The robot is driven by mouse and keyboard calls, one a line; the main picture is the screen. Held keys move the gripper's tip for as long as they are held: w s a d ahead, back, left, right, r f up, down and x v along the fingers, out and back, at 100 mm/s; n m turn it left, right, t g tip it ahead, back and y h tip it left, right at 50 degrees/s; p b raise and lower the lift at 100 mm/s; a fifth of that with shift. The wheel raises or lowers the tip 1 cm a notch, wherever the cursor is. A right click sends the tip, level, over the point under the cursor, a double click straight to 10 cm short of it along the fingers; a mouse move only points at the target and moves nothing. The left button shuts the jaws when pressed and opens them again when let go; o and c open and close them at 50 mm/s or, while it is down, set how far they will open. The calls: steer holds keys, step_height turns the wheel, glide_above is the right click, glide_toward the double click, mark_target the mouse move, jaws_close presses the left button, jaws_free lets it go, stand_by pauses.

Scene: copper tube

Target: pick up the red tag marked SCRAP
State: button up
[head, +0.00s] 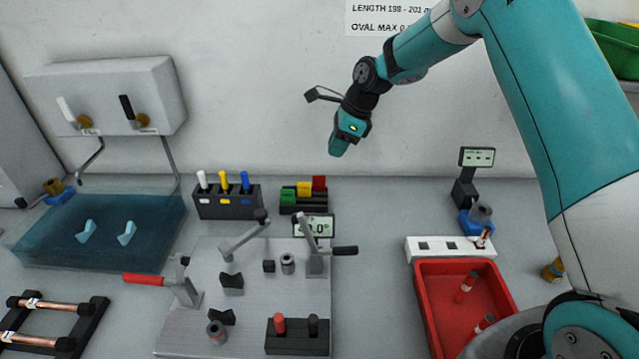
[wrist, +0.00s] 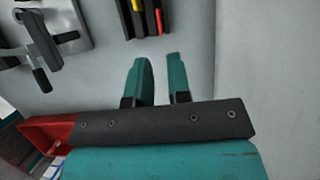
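A small dark rack (head: 304,207) on the bench holds green, yellow and red tags in a stepped row. The red tag (head: 319,184) is the rightmost and tallest; no lettering can be read on it. My gripper (head: 339,147) hangs in the air near the back wall, above and slightly right of the rack in the head view. In the wrist view my gripper (wrist: 159,78) has its two teal fingers apart with nothing between them. A rack with yellow and red strips shows beyond the fingertips, its red strip (wrist: 158,20) on the right.
A dark holder with white, yellow and blue markers (head: 228,201) stands left of the rack. A metal fixture plate (head: 205,265) with levers and a small display (head: 314,227) lies in front. A red tray (head: 430,310) sits at right.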

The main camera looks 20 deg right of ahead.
mark_target(320, 176)
steer(key=shift+p+x, duration=1.9)
steer(key=shift+x, duration=3.5)
jaws_close()
